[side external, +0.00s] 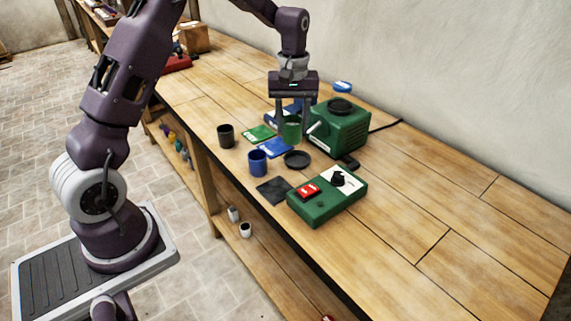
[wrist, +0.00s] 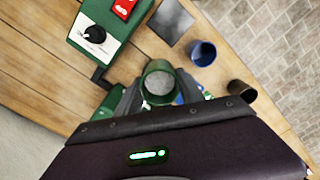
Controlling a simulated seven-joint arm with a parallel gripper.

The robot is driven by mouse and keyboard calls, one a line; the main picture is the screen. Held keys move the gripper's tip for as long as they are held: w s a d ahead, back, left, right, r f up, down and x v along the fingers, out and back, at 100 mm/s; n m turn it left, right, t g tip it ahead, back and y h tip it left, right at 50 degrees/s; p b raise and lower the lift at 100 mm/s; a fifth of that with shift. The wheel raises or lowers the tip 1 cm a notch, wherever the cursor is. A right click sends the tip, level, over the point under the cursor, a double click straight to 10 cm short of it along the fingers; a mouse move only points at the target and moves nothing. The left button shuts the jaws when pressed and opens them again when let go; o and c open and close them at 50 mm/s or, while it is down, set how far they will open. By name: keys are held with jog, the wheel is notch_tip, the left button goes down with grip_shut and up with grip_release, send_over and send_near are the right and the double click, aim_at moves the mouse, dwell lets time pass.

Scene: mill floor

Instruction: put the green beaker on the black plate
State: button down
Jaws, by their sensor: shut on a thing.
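The green beaker (side external: 291,131) is between the fingers of my gripper (side external: 291,124), which is shut on it. The beaker looks upright, beside the green machine; I cannot tell how far it is above the table. The wrist view looks down into the beaker (wrist: 158,84), with a grey inside, between the fingers (wrist: 157,95).
A blue cup (side external: 257,163) stands left of the plate and a dark cup (side external: 226,136) farther left. A green control box (side external: 327,200) and a dark square (side external: 273,190) lie in front. The green machine (side external: 340,127) stands close on the right. Blue and green cards lie nearby.

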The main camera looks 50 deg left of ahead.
jog(key=s+d+n, duration=0.3)
jog(key=s, duration=0.4)
jog(key=f, duration=1)
jog(key=shift+s+d, duration=0.2)
jog(key=shift+s, duration=0.2)
jog(key=shift+f, duration=0.2)
jog(key=c, duration=0.7)
grip_release()
jog(key=shift+r, duration=0.1)
